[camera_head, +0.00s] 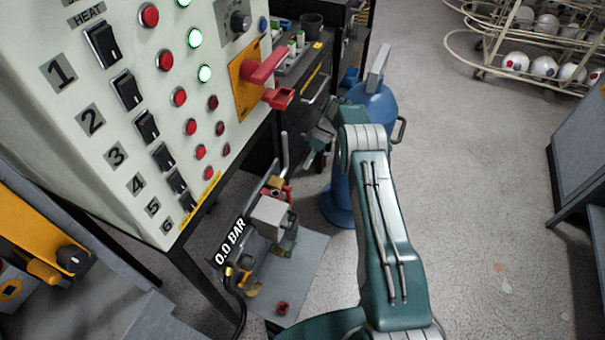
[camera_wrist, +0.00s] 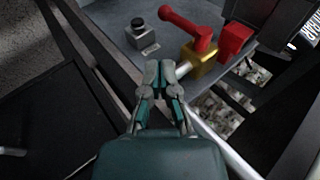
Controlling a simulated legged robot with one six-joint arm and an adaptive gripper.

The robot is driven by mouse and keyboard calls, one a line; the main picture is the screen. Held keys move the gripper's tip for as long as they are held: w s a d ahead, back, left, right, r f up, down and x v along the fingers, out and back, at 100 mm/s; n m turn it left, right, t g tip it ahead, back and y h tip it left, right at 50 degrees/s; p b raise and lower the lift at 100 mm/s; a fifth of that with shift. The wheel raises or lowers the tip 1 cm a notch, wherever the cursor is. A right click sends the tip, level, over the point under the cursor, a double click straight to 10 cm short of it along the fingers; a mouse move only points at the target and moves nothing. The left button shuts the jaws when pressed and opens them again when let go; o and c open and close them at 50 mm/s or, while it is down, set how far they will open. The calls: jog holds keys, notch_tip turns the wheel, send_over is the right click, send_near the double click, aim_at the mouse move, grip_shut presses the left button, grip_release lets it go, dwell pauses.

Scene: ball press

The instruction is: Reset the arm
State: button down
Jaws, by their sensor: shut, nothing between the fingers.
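My arm reaches up from the bottom of the head view and bends at a grey elbow joint. My gripper (camera_wrist: 160,75) is in the lower middle of the wrist view, with its fingertips together and nothing between them. In that view it is in front of a grey plate that carries a red-handled valve (camera_wrist: 205,40) with a brass body and a small black-topped knob (camera_wrist: 139,33). I cannot tell whether the gripper touches anything. In the head view the gripper is small and partly hidden near the elbow.
A white control panel (camera_head: 150,150) with switches and lamps fills the upper left of the head view. A pump unit labelled 0.0 BAR (camera_head: 270,215) stands low beside it. A blue tank (camera_head: 375,105) is behind my arm. A ball rack (camera_head: 530,50) is far right. Open floor (camera_head: 490,190) lies right.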

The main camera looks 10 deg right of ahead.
jog(key=shift+r, duration=0.2)
dwell(0.4)
jog(key=s+r+m+t+h, duration=0.1)
jog(key=s+r+m+t, duration=0.15)
jog(key=r, duration=0.75)
jog(key=s+r+m+t+h, duration=0.1)
jog(key=s+r, duration=0.3)
jog(key=r, duration=0.6)
jog(key=s+r+m+t+h, duration=0.1)
jog(key=s+r, duration=0.2)
jog(key=r, duration=0.8)
jog(key=s+r+m+t+h, duration=0.1)
jog(key=s+r+m+t, duration=0.1)
jog(key=s+r, duration=0.35)
jog(key=s+r+m+t+h, duration=0.1)
jog(key=s+r, duration=0.1)
jog(key=s, duration=0.6)
jog(key=s+f+m+t+h, duration=0.1)
jog(key=s+m+t, duration=0.2)
jog(key=s, duration=1.1)
jog(key=shift+d+f, duration=0.25)
jog(key=shift+f, duration=0.1)
